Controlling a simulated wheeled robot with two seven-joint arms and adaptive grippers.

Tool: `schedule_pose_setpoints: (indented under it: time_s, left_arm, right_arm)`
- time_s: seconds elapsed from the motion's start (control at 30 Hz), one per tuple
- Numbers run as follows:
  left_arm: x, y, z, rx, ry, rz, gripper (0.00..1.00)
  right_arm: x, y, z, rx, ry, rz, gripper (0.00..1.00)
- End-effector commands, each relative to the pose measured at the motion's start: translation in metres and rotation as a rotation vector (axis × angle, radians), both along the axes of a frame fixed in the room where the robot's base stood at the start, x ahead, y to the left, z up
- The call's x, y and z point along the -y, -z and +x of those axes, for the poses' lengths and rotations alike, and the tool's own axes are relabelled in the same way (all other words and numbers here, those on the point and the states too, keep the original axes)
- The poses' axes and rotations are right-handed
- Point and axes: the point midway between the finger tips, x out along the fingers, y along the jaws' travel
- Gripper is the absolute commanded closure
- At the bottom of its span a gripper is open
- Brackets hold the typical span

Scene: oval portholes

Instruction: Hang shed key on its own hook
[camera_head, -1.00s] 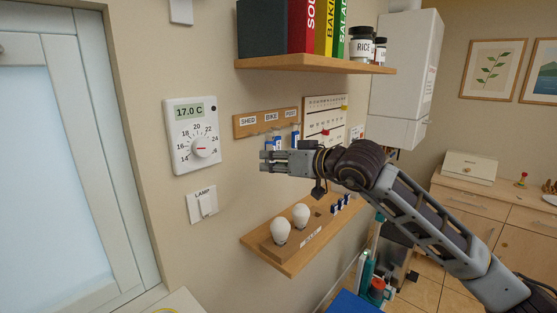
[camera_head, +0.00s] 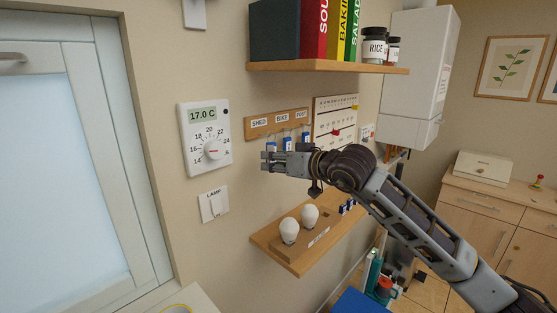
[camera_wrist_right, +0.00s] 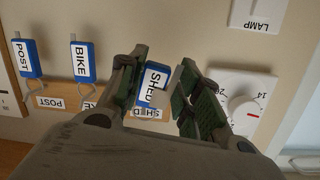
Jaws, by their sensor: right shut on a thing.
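The key rack (camera_head: 250,125) is a wooden strip on the wall with SHED, BIKE and POST labels. My right gripper (camera_head: 268,160) is in front of the wall, below the SHED label, shut on the shed key. Its blue SHED tag (camera_wrist_right: 152,84) shows between the fingers (camera_wrist_right: 160,95) in the right wrist view, close to the rack's SHED label. Whether the key touches its hook is hidden. The blue bike key tag (camera_wrist_right: 82,62) and post key tag (camera_wrist_right: 27,58) hang from the rack beside it. My left gripper is not in view.
A thermostat (camera_head: 204,140) and lamp switch (camera_head: 213,205) are left of the gripper. A shelf (camera_head: 330,67) juts out above the rack. A calendar (camera_head: 335,122) hangs right of the rack.

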Motion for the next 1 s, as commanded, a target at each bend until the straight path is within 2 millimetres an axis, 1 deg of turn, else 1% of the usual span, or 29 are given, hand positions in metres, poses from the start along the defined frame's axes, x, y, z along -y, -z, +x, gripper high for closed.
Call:
schedule_pose_setpoints:
  time_s: [0.37, 0.6, 1.0]
  left_arm:
    - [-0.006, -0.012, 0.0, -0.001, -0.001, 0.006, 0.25]
    - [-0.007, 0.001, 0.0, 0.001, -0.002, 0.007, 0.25]
    - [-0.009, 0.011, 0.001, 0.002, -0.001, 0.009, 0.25]
  right_arm:
    - [-0.01, 0.0, 0.009, -0.001, -0.001, 0.001, 0.87]
    - [-0.015, 0.007, 0.015, 0.001, -0.001, 0.0, 0.87]
    - [-0.018, 0.01, 0.018, 0.001, 0.0, 0.0, 0.87]
